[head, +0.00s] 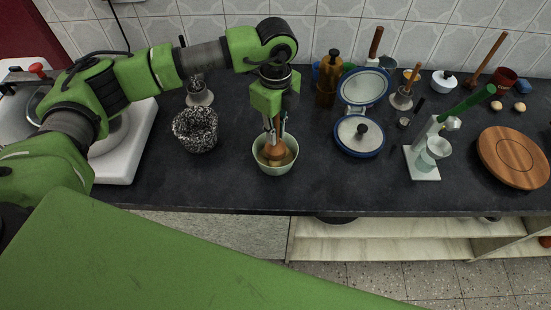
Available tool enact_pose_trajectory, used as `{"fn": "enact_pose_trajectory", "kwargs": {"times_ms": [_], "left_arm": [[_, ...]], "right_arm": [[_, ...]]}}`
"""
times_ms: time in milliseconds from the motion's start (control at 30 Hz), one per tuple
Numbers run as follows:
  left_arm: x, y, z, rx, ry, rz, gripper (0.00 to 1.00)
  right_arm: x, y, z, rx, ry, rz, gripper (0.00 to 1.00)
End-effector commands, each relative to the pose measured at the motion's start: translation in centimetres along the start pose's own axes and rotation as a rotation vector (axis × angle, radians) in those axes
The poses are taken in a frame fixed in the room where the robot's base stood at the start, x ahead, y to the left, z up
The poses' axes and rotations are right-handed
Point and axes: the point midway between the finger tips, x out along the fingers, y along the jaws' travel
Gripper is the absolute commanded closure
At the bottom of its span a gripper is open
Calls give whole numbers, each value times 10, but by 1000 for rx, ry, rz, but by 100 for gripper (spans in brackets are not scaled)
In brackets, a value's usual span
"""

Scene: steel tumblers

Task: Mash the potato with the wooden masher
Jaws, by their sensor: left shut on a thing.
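A pale green bowl (261,165) stands on the dark counter near its front edge, below my left gripper. My left gripper (275,128) points straight down over the bowl and is shut on the handle of the wooden masher (274,152). The masher is upright, with its brown head down inside the bowl. A yellowish-brown mass, seemingly the potato (287,159), shows around the masher head; its shape is mostly hidden by the masher. I cannot tell how firmly the head presses on it. My right gripper is not in view.
A black-and-white speckled pot (196,130) stands left of the bowl. A blue-rimmed pan (360,137) lies to the right, then a press with a green lever (427,148) and a round wooden board (514,157). Bottles and utensils line the tiled wall. The counter's front edge is close.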

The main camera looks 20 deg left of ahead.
Motion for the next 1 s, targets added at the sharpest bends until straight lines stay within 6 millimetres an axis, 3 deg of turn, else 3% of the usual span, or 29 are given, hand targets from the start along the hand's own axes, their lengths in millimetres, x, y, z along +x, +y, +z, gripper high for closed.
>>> {"fn": "enact_pose_trajectory", "kwargs": {"times_ms": [33, 233, 467, 733, 1000], "left_arm": [[10, 0, 0, 0, 1, 0, 100], [30, 0, 0, 0, 1, 0, 100], [17, 0, 0, 0, 1, -1, 100], [-13, -1, 0, 0, 0, -2, 100], [-15, 0, 0, 0, 0, -1, 100]], "right_arm": [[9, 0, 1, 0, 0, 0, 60], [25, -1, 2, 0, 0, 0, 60], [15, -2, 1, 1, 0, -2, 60], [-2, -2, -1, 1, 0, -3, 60], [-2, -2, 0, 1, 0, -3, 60]]}}
